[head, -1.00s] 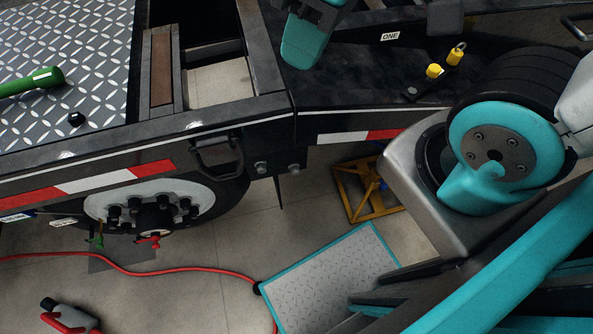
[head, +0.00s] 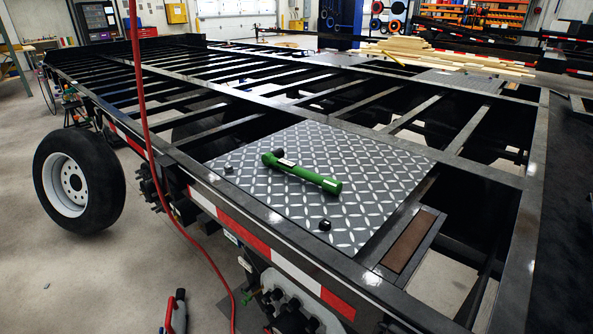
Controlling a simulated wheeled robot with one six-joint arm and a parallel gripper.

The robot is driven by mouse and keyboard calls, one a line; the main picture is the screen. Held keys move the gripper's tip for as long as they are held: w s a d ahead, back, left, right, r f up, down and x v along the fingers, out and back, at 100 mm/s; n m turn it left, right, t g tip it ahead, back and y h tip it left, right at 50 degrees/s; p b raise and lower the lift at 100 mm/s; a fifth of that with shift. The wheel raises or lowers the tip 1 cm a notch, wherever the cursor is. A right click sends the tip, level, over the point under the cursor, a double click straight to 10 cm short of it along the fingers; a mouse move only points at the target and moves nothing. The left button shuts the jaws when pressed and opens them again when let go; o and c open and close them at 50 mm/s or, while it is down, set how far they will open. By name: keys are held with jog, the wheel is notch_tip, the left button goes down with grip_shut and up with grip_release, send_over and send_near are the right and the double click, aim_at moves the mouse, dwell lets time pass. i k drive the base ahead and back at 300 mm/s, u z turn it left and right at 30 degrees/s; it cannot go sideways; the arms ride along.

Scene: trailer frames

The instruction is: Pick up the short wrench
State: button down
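A green tool with a thick rounded head and a straight handle, which looks like the short wrench (head: 312,179), lies on the diamond-patterned metal plate (head: 372,170) of the trailer frame. Its head points to the left and its handle end to the right. A small pale label shows near its head. Nothing covers or touches it from above. My gripper is not in this view, so its state is hidden.
Two small black pieces, one at the plate's left edge (head: 228,169) and one at its front (head: 324,225), lie near the tool. A red hose (head: 147,110) hangs at left. A loose wheel (head: 78,182) stands left of the trailer. Open gaps lie between the beams behind.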

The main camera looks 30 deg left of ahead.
aim_at(268, 158)
jog(key=u, duration=2.55)
jog(key=i, duration=2.05)
jog(key=z, duration=2.6)
jog(key=i, duration=0.5)
jog(key=z, duration=0.05)
